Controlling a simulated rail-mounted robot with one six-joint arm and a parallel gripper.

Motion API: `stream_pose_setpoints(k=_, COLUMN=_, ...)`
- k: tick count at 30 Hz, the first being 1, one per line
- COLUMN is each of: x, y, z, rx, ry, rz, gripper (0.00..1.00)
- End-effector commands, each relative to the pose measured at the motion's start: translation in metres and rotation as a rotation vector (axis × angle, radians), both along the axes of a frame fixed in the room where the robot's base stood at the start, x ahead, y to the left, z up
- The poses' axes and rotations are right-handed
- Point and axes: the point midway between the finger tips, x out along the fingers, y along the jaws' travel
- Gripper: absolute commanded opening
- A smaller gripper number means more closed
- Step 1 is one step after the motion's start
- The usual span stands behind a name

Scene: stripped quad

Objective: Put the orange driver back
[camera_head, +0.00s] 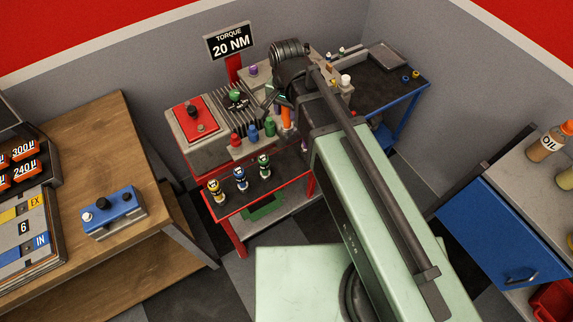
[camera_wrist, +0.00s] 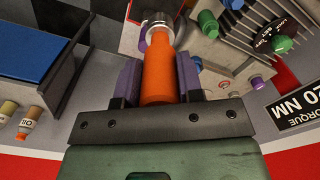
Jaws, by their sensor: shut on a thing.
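The orange driver (camera_wrist: 158,75) lies between the two purple fingers of my gripper (camera_wrist: 159,78) in the wrist view, and the fingers are shut on it. Its silver end (camera_wrist: 158,32) points away from my wrist, with a pale grey surface beyond; I cannot tell whether it touches anything. In the head view the orange driver (camera_head: 286,117) shows as a small orange piece below my arm, beside the red, blue and green drivers (camera_head: 253,133) at the grey block's front. My arm hides part of this area.
A red cart (camera_head: 240,245) holds several coloured bottles (camera_head: 240,180) at its front. A red plate (camera_head: 195,118) lies left of the drivers, below a torque sign (camera_head: 229,42). A wooden bench (camera_head: 120,140) stands left and a blue cabinet (camera_head: 510,230) right.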

Motion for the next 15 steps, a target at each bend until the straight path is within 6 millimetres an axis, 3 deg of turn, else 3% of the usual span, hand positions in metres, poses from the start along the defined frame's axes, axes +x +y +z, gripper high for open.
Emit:
stream_pose_setpoints(k=5, x=0.001, y=0.0, z=-0.028, rx=0.0, ry=0.0, rz=0.0, gripper=0.06)
stream_pose_setpoints(k=15, x=0.002, y=0.001, z=-0.143, rx=0.0, ry=0.0, rz=0.0, gripper=0.06)
